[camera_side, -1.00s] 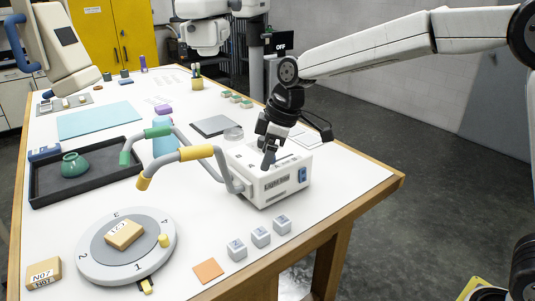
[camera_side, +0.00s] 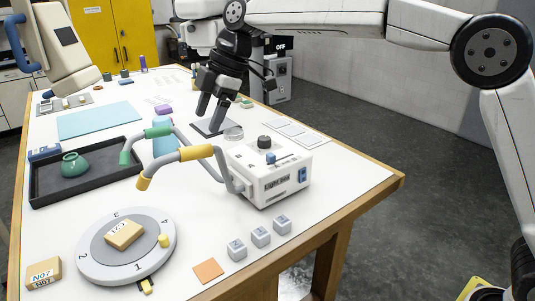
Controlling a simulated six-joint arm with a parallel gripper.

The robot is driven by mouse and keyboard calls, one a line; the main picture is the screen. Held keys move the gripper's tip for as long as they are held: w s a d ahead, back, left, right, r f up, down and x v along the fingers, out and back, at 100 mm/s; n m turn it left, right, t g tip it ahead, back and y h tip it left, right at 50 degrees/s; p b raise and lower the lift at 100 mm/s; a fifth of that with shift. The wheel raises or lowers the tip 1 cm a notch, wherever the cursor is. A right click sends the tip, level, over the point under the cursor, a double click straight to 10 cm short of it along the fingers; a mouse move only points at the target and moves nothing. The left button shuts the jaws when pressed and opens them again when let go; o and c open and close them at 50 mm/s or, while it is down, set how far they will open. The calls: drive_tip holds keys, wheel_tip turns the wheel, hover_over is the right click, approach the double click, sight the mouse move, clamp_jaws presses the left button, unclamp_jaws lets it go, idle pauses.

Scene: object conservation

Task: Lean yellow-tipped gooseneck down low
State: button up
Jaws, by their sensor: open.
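The yellow-tipped gooseneck (camera_side: 197,152) is a grey bent arm with a yellow sleeve. It rises from the left side of a white light box (camera_side: 262,188) and arches left, its yellow end (camera_side: 143,183) hanging above the table. A green-tipped gooseneck (camera_side: 158,132) from the same box arches behind it, its green end pointing down over the black tray. My gripper (camera_side: 210,114) is open and empty, fingers pointing down, above and behind the yellow sleeve in the picture. It appears apart from both goosenecks; its exact depth I cannot tell.
A black tray (camera_side: 103,185) holds a green pot (camera_side: 74,165). A round numbered turntable (camera_side: 92,258) carries a tan block. Several grey cubes (camera_side: 261,237) and an orange square (camera_side: 208,270) lie in front. A blue bottle (camera_side: 163,143) stands behind the goosenecks.

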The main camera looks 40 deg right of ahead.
sight(197, 146)
drive_tip(key=shift+x, duration=3.8)
clamp_jaws()
